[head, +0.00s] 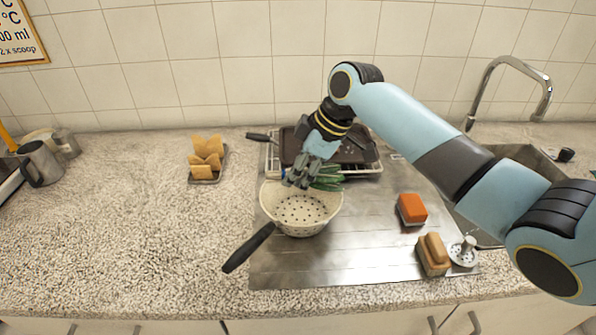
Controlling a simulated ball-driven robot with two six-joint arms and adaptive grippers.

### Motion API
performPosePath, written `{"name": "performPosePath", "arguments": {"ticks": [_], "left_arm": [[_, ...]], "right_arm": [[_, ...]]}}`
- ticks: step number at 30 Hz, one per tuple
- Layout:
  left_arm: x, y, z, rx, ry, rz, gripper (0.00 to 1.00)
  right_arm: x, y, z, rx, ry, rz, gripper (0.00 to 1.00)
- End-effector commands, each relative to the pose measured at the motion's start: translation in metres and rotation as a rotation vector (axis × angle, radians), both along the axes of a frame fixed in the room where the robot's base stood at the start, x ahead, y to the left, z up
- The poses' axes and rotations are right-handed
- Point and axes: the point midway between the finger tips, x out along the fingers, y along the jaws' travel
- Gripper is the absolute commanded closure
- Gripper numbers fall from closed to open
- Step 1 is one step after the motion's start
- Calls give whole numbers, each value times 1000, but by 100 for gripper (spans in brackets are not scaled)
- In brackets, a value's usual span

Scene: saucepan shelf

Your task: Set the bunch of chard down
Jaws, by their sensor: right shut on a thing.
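The bunch of chard (328,177) shows as green leaves and stalks at the back right rim of a cream colander (284,225). My right gripper (299,181) is shut on the chard, above the back of the colander. Part of the chard is hidden by the gripper. I cannot tell whether the chard touches the colander. The colander has a black handle pointing to the front left and stands on the metal drainboard (330,266). My left gripper is not in view.
A dish rack with dark pans (360,152) stands behind the colander. An orange-topped sponge (412,208), a wooden brush (433,254) and a sink strainer (463,251) lie to the right. A small tray of tan pieces (206,160) sits back left. The left counter is mostly clear.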

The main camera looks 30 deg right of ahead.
Motion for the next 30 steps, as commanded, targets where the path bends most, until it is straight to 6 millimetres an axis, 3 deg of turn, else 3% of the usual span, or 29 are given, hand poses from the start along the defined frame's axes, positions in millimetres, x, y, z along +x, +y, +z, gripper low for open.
{"name": "performPosePath", "arguments": {"ticks": [25,26,30], "left_arm": [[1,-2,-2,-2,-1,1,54],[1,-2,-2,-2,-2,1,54],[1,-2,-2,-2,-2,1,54]], "right_arm": [[0,-1,-20,-1,-2,0,100],[0,-1,-20,-1,-2,0,71],[0,-1,-20,-1,-1,0,53]]}}
